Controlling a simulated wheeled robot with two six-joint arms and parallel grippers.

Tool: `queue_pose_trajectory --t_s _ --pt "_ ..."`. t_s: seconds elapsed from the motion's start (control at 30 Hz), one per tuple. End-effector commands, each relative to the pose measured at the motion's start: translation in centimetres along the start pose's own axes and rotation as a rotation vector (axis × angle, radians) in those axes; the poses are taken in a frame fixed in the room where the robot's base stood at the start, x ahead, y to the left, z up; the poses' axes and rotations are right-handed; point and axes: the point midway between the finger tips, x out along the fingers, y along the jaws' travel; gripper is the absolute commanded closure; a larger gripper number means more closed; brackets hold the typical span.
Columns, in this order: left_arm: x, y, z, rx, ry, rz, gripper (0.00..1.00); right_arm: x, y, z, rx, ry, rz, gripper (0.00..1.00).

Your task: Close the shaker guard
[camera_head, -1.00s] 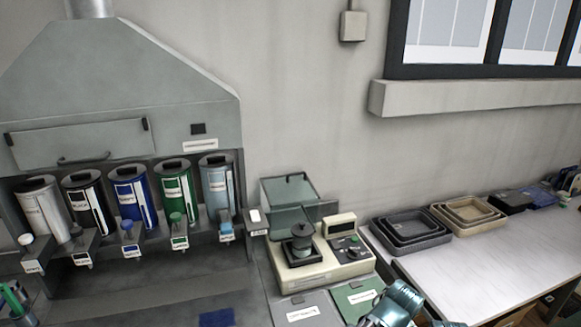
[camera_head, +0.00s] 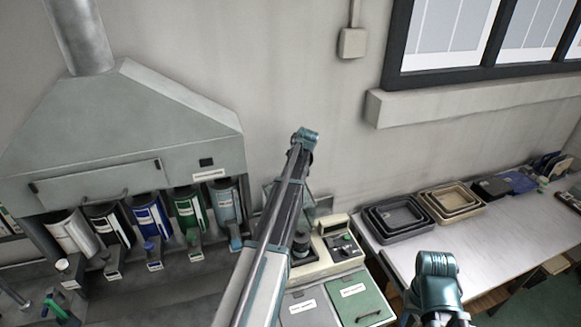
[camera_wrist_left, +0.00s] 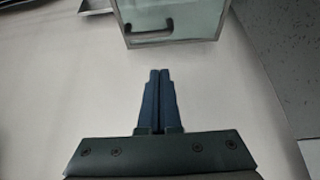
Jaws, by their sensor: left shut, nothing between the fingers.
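The shaker (camera_head: 342,257) is a cream machine with a small control panel, standing right of the hooded dispensers in the head view. A dark round pot (camera_head: 301,243) sits on it, partly behind my left arm. Its greenish see-through guard (camera_head: 322,207) stands raised at the back, mostly hidden by that arm. In the left wrist view the guard (camera_wrist_left: 195,18) shows at the top, with a dark bar handle (camera_wrist_left: 150,37) near its lower edge. My left gripper (camera_wrist_left: 159,72) is shut and empty, pointing towards the guard with a visible gap below the handle. My right gripper is out of view.
Two panels with labels, one grey (camera_head: 300,306) and one green (camera_head: 358,297), lie in front of the shaker. Nested dark trays (camera_head: 397,217) and tan trays (camera_head: 451,203) stand on the white bench (camera_head: 500,228) to the right. Coloured canisters hang under the hood at left.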

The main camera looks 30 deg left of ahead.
Motion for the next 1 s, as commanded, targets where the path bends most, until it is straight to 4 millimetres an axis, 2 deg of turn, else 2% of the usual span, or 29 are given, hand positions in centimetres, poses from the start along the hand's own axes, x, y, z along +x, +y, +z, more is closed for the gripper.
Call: queue_pose_trajectory --t_s 0.07,0.27,0.47,0.67,1.0 --pt "0.0 -0.2 -0.7 -0.010 0.005 -0.002 1.00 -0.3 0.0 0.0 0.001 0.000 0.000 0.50" --pt "0.3 -0.3 -0.6 -0.011 0.006 -0.001 1.00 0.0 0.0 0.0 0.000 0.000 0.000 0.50" --pt "1.5 -0.2 -0.5 -0.010 0.005 -0.001 1.00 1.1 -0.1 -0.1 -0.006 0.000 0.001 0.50" --pt "4.2 -0.2 -0.4 -0.010 0.005 -0.001 1.00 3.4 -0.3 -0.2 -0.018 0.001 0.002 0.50" --pt "9.9 -0.2 -0.3 -0.010 0.005 -0.001 1.00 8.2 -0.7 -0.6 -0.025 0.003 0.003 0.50"
